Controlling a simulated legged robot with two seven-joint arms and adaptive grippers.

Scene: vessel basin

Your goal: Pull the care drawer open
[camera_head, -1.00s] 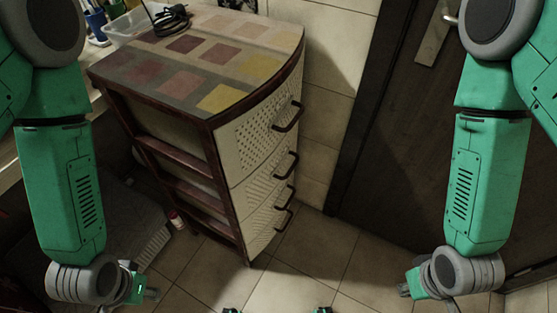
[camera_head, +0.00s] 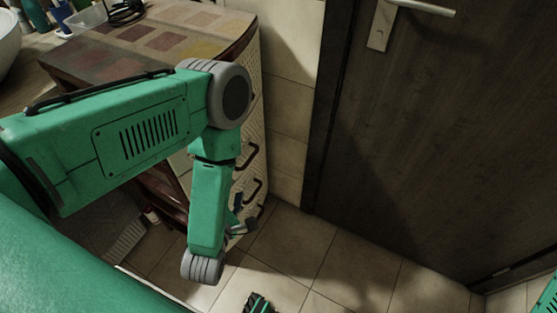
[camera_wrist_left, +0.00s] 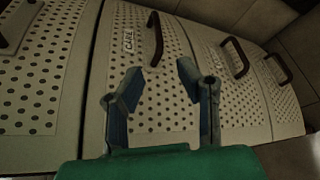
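The drawer unit (camera_head: 255,110) stands at the left in the head view, with a pale perforated front and dark curved handles. My left arm covers much of it. In the left wrist view, the care drawer (camera_wrist_left: 165,110) has a small "CARE" label (camera_wrist_left: 128,40) beside its dark handle (camera_wrist_left: 156,38); the drawer looks closed. My left gripper (camera_wrist_left: 160,72) is open and empty, its fingers pointing at the drawer front, with the handle beyond the fingertips. In the head view the left gripper (camera_head: 240,222) is small, low beside the unit.
Other drawers show handles on both sides of the care handle, such as one handle (camera_wrist_left: 236,56) to its right in the left wrist view. A dark door (camera_head: 420,140) stands at the right. The tiled floor (camera_head: 310,250) before the unit is clear.

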